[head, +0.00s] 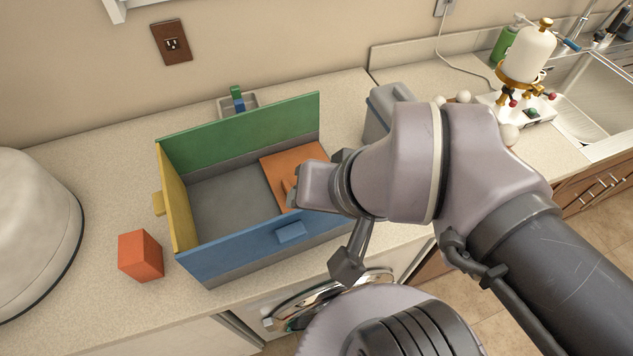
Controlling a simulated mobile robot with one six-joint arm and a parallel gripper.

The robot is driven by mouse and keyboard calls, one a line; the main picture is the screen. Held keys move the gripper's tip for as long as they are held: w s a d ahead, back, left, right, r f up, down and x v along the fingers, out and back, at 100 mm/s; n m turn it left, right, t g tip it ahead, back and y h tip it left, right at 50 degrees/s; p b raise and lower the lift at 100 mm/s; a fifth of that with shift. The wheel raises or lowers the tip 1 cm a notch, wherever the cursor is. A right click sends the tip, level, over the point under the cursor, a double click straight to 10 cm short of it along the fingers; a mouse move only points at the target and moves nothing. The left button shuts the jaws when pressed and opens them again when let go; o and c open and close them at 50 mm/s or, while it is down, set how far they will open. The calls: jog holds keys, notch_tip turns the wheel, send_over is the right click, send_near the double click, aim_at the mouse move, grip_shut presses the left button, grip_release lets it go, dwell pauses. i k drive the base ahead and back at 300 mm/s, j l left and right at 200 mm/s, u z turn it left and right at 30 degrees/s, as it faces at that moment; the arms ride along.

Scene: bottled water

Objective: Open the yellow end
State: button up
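An open box stands on the counter with a grey floor (225,200). Its left end is a yellow panel (177,200), upright, with a yellow handle (158,203) on its outer face. The long sides are a green panel (240,132) at the back and a blue panel (265,250) with a blue handle (291,232) in front. An orange panel (287,163) shows at the right, with an orange knob-like part (289,185) next to my wrist. My gripper is at the box's right end, away from the yellow panel. Its fingers are hidden by my arm.
An orange block (140,256) stands on the counter at the box's front left corner. A large pale rounded object (30,230) stands farther left. A small tray (232,105) is behind the box. A grey container (388,105) stands to the right.

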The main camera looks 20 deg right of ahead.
aim_at(173, 200)
jog(key=k+j, duration=0.1)
jog(key=j, duration=0.35)
jog(key=k+j, duration=0.1)
jog(key=j, duration=0.35)
jog(key=k+j, duration=0.1)
jog(key=j, duration=0.4)
jog(key=i+j, duration=0.1)
jog(key=i, duration=0.25)
